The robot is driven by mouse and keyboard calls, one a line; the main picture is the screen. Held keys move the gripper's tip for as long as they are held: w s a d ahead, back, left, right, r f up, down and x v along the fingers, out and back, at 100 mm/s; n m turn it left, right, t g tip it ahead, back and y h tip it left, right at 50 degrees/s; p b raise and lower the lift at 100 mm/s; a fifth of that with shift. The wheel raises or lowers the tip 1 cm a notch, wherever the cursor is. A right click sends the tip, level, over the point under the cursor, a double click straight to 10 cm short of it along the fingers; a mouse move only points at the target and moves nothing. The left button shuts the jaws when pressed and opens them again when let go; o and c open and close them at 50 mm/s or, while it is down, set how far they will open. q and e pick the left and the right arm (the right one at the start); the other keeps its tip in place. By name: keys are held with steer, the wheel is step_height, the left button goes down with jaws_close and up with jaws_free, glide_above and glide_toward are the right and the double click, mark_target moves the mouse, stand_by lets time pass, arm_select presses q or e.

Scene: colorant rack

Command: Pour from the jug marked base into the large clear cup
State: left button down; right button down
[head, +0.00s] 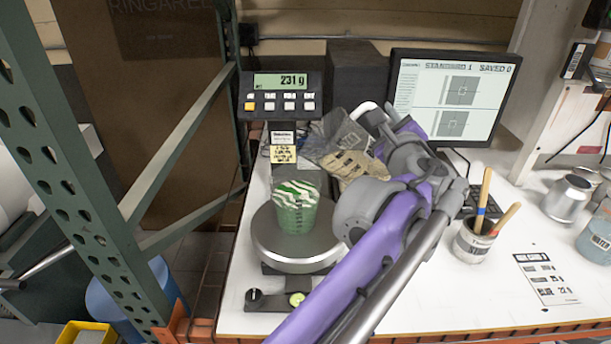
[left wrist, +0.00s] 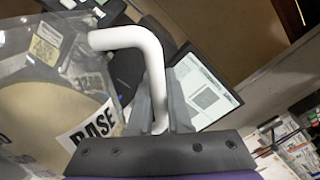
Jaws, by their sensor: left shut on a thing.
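The jug marked base (head: 345,165) is clear with tan contents. It is tilted, held up behind and to the right of the cup, and partly hidden by my arm. The left wrist view shows its BASE label (left wrist: 92,124) and white handle (left wrist: 130,38). My left gripper (head: 372,118) is shut on that handle. The large clear cup (head: 297,212) stands upright on the round scale plate (head: 275,255), with green contents and white streaks. I see no clear stream between jug and cup. My right gripper is not in view.
The scale display (head: 281,81) reads 231 g. A monitor (head: 450,95) stands at the back right. A pot with brushes (head: 472,243), a metal can (head: 567,198) and a printed card (head: 545,278) are on the right. A green rack post (head: 75,170) stands at the left.

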arm_select(q)
steer(key=shift+a+r, duration=0.1)
stand_by(0.3)
steer(key=shift+a+r+n, duration=0.1)
steer(key=shift+n, duration=0.2)
